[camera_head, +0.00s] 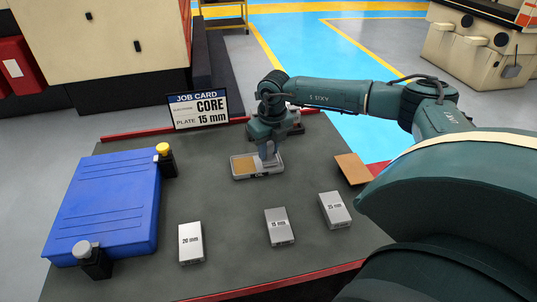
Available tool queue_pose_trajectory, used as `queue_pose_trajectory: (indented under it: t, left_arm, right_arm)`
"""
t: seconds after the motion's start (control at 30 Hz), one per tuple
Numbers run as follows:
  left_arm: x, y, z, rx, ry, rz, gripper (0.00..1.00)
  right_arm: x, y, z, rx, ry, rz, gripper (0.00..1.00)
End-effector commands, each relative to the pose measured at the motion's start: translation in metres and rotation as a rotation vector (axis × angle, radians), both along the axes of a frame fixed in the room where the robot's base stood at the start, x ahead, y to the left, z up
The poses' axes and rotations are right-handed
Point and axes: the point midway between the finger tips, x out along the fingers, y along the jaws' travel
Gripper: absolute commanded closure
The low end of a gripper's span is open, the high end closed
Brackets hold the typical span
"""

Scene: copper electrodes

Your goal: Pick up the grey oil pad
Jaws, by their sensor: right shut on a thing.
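A shallow light-grey tray (236,174) lies on the dark table near its back middle, with a tan patch (244,164) showing in its left part. My right gripper (268,157) points down over the right part of this tray. It is shut on a small grey piece, which I take for the grey oil pad; the fingers hide most of it. I cannot tell whether the pad is clear of the tray. My left gripper is not in view.
Three silver plates stand along the front: 20 mm (191,243), 15 mm (279,227) and 25 mm (334,210). A blue case (105,205) fills the left side. A tan board (353,168) lies at right. A job card (198,109) stands behind, reading CORE, plate 15 mm.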

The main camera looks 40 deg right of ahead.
Motion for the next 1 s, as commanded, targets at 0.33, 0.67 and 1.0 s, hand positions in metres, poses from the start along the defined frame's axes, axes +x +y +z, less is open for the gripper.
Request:
queue_pose_trajectory:
  t: [0.33, 0.67, 1.0]
  left_arm:
    - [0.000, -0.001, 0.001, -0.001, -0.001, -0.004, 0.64]
    - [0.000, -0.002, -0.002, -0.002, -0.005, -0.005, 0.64]
    - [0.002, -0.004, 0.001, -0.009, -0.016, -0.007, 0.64]
  right_arm:
    - [0.000, 0.000, 0.001, 0.000, -0.001, 0.000, 0.97]
    - [0.001, 0.000, 0.040, 0.000, -0.007, 0.000, 0.97]
    - [0.001, 0.000, 0.095, 0.000, -0.003, 0.001, 0.97]
